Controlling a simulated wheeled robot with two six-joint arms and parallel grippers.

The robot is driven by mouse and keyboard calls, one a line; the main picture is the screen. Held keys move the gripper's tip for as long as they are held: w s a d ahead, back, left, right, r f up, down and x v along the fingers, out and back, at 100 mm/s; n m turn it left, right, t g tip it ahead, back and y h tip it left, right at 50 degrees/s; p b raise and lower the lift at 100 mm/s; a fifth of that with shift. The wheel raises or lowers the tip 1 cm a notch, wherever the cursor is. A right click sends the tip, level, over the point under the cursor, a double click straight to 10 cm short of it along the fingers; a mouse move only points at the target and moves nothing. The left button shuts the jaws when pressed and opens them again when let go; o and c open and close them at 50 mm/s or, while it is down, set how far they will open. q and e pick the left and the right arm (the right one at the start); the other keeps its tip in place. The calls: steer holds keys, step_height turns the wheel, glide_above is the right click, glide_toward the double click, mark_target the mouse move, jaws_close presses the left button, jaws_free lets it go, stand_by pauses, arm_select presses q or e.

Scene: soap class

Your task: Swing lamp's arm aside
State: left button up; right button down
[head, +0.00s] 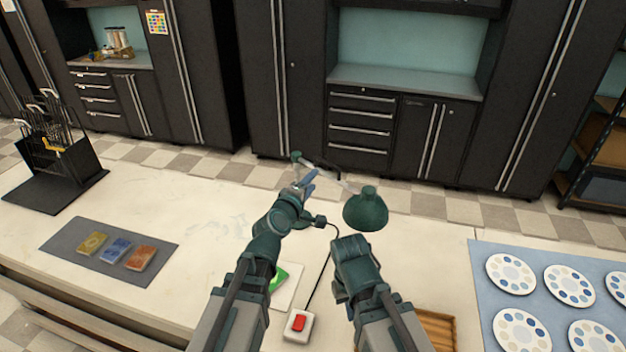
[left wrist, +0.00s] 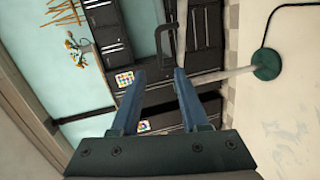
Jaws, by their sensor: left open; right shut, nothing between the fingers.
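The desk lamp has a green shade (head: 366,212) hanging over the table and a pale arm (head: 345,184) running left to a green joint, with a dark handle (head: 331,173) on it. Its round green base (head: 318,221) stands on the table; the base also shows in the left wrist view (left wrist: 266,64), with the pale post reaching from it towards my right-hand finger there. My left gripper (head: 307,183) is open close to the lamp's post and arm; its fingers (left wrist: 157,82) show nothing clearly held. My right gripper (head: 348,243) is shut, low in front of the shade, its fingertips hard to see.
A red switch (head: 299,322) on a cord and a green item (head: 279,279) lie near my arms. A wooden tray (head: 440,328) and a blue mat (head: 480,262) with palettes are right. A grey mat (head: 68,244) with soap bars and a black rack (head: 50,165) are left.

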mark_target(343, 186)
arm_select(q)
steer(key=shift+c, duration=0.2)
steer(key=shift+a+f, duration=0.1)
steer(key=shift+f, duration=0.15)
steer(key=shift+c, duration=1.2)
steer(key=f+b, duration=0.1)
steer(key=s+a+f+g+h, duration=0.1)
steer(key=shift+s+a+f+m+b, duration=0.1)
steer(key=shift+a+f+m+b, duration=0.05)
steer(key=shift+f+m+b, duration=0.25)
jaws_close()
steer(key=w+d+f+m+h+b, duration=0.1)
steer(key=w+d, duration=0.1)
steer(key=w+d+f+m+g+h+b, duration=0.1)
steer(key=w+d+h, duration=0.1)
steer(key=d, duration=0.1)
steer(key=w+d+f+g+h+b, duration=0.1)
steer(key=w+d+b, duration=0.1)
steer(key=d, duration=0.1)
steer(key=shift+w+d+m, duration=0.25)
steer(key=shift+w+m, duration=0.05)
steer(key=shift+m, duration=0.1)
